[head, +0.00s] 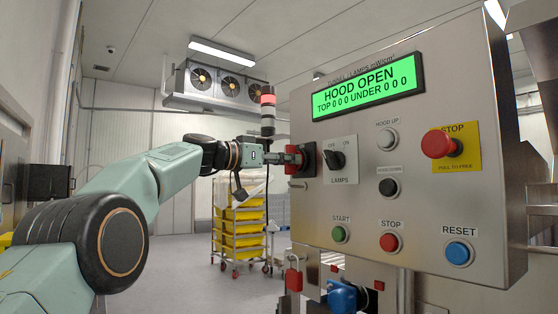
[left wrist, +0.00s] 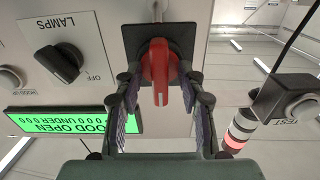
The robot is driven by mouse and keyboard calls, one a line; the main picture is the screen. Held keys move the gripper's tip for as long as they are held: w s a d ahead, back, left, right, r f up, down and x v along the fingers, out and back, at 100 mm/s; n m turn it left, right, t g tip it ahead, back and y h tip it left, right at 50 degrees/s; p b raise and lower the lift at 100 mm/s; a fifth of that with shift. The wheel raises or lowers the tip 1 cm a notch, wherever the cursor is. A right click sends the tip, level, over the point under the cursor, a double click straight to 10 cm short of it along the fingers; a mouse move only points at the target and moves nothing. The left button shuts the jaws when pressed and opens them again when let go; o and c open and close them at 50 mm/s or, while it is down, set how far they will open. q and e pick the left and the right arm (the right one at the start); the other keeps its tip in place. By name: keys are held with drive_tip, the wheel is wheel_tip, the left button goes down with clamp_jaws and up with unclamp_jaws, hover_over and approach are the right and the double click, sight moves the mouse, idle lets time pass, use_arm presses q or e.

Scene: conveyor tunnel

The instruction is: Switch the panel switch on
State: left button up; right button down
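The control panel (head: 440,190) is a steel box with a lit green display reading HOOD OPEN. At its left edge, a red rotary switch (left wrist: 160,68) sits on a black square plate (left wrist: 183,38); in the head view the plate (head: 308,160) is partly covered by my gripper. My left gripper (head: 292,158) is at this switch. In the left wrist view, the left gripper's fingers (left wrist: 162,100) stand on either side of the red handle, open, with gaps visible. The handle lies along the fingers' direction. My right gripper is not in view.
A black LAMPS knob (head: 336,161) is just right of the red switch. Hood, START, STOP and RESET buttons and a red emergency stop (head: 437,144) are on the panel. A signal tower (head: 268,112) and a rack with yellow trays (head: 240,228) stand behind.

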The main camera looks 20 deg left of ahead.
use_arm(q)
drive_tip(key=shift+s+a+r, duration=0.1)
drive_tip(key=v, duration=1.1)
drive_tip(key=shift+s+a, duration=0.25)
drive_tip(key=shift+s, duration=0.05)
